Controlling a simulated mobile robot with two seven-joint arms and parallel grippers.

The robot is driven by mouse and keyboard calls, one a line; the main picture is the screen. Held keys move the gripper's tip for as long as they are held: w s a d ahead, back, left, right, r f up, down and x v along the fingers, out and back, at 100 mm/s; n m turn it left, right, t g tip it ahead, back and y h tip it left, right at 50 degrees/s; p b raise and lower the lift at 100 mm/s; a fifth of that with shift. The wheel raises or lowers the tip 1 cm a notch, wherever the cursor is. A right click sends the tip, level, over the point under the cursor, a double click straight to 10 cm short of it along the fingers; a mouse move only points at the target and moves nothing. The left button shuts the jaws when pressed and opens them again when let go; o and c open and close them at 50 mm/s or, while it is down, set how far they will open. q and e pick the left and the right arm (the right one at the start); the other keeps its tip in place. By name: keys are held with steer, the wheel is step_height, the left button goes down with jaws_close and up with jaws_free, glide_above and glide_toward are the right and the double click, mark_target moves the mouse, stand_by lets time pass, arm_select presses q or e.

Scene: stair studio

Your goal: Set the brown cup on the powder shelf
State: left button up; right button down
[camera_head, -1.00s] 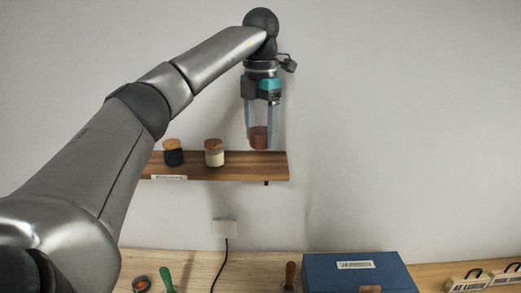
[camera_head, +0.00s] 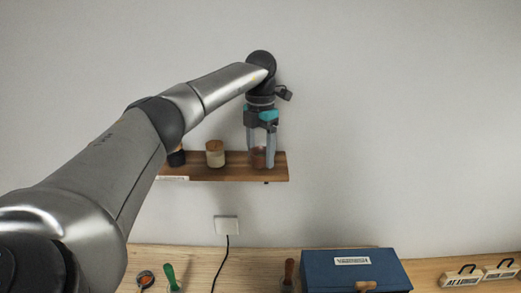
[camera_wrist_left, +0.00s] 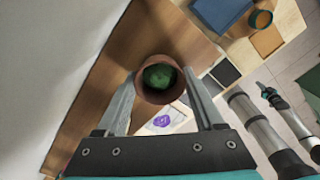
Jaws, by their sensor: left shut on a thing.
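The brown cup (camera_head: 258,160) is between the fingers of my left gripper (camera_head: 262,162), low at the right part of the wooden powder shelf (camera_head: 228,168). My left gripper points down and is shut on the cup. In the left wrist view the cup (camera_wrist_left: 139,88) is seen from above, with something green inside, and a finger on each side. The cup looks upright and its base is about at the shelf board. I cannot tell whether it touches the board. My right gripper is not clear; grey arm parts show at the right of the wrist view.
A cream jar (camera_head: 215,157) with a cork lid stands on the shelf left of the cup. A dark jar (camera_head: 177,158) further left is partly behind my arm. Below, the wooden bench (camera_head: 200,262) holds a blue box (camera_head: 355,276) and green-handled tool (camera_head: 170,277).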

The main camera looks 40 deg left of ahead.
arm_select(q)
steer(key=shift+f, duration=0.2)
steer(key=o, duration=1.4)
step_height(320, 180, up, 12)
steer(key=shift+r+b, duration=0.2)
steer(key=shift+b, duration=0.1)
